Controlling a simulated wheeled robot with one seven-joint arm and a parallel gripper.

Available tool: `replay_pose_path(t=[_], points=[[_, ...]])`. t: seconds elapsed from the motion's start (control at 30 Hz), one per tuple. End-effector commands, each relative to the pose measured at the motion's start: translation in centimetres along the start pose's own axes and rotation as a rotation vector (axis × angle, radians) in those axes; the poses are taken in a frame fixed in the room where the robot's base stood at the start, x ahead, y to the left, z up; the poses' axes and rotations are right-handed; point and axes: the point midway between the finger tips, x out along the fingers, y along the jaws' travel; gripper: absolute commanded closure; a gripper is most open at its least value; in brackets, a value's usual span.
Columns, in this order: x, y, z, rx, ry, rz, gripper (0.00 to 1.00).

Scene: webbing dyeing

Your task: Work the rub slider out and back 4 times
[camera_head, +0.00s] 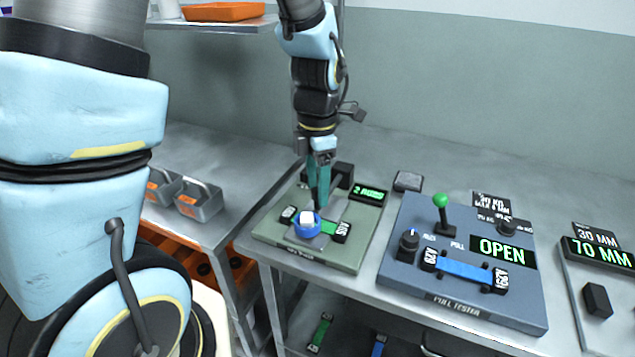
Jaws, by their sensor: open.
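The green rub tester (265,232) sits on the left end of the bench. A green webbing strip (329,227) with black labelled ends lies across it. A round blue piece with a white block on top, apparently the rub slider (307,228), sits on the strip towards its left end. The tester's display (369,195) seems to read "2 RUBS". My gripper (318,203) points down just behind and above the slider, its teal fingers open. The fingers look close together from this angle, and I cannot tell whether they touch the white block.
The blue pull tester (400,270) stands to the right, with a green-knobbed lever (441,208) and a display (502,251) reading "OPEN". A small grey block (408,181) lies behind. Grey bins (199,203) stand on the left counter. An orange tray (224,11) is on the shelf.

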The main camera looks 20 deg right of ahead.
Motion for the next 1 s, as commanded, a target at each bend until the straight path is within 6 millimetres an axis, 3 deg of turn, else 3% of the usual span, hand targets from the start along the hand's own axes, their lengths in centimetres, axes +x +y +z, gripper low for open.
replay_pose_path(t=[0.13,0.67,1.0], points=[[-0.01,-0.01,0.00,0.000,0.000,0.000,0.38],[-0.05,-0.01,0.00,0.000,0.000,0.000,0.98],[-0.06,0.00,0.00,0.000,0.000,0.000,1.00]])
